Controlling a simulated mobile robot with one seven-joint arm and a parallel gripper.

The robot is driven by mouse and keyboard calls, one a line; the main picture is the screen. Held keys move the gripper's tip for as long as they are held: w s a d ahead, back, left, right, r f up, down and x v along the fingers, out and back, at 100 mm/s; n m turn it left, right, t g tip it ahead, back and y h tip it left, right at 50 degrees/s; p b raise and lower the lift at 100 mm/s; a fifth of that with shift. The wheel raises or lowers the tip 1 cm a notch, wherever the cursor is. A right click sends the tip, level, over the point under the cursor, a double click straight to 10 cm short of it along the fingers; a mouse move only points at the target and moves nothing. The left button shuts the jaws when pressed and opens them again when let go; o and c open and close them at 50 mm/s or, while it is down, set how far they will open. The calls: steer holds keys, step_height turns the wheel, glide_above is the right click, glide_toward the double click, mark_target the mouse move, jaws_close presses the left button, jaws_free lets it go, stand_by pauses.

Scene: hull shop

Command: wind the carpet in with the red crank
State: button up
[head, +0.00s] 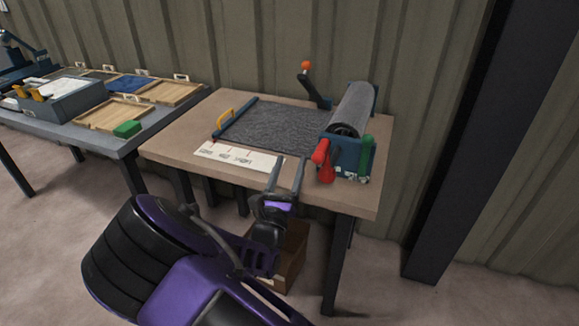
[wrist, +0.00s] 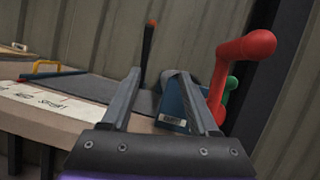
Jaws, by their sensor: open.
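The red crank (head: 323,161) is on the near side of the blue roller stand (head: 352,153), at the table's right end. In the wrist view the red crank (wrist: 228,78) shows to the right of the fingers, its knob up high. The dark grey carpet (head: 277,126) lies flat on the table, running from a blue bar with a yellow handle (head: 224,121) to the roller (head: 354,107). My gripper (head: 288,160) is open and empty at the table's front edge, left of the crank and apart from it. It also shows in the wrist view (wrist: 172,88).
A lever with an orange knob (head: 306,66) stands behind the carpet, and a green handle (head: 367,146) is right of the crank. A marked white strip (head: 238,157) lies along the front. A second table (head: 62,126) with trays is at left. A dark post (head: 465,140) stands at right.

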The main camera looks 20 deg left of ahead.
steer(key=v, duration=1.7)
steer(key=shift+s+p, duration=0.15)
steer(key=shift+p, duration=0.25)
steer(key=m+h+p, duration=0.3)
steer(key=m+p, duration=0.3)
steer(key=p, duration=0.1)
glide_toward(327, 139)
steer(key=x, duration=1)
steer(key=shift+c, duration=0.2)
jaws_close()
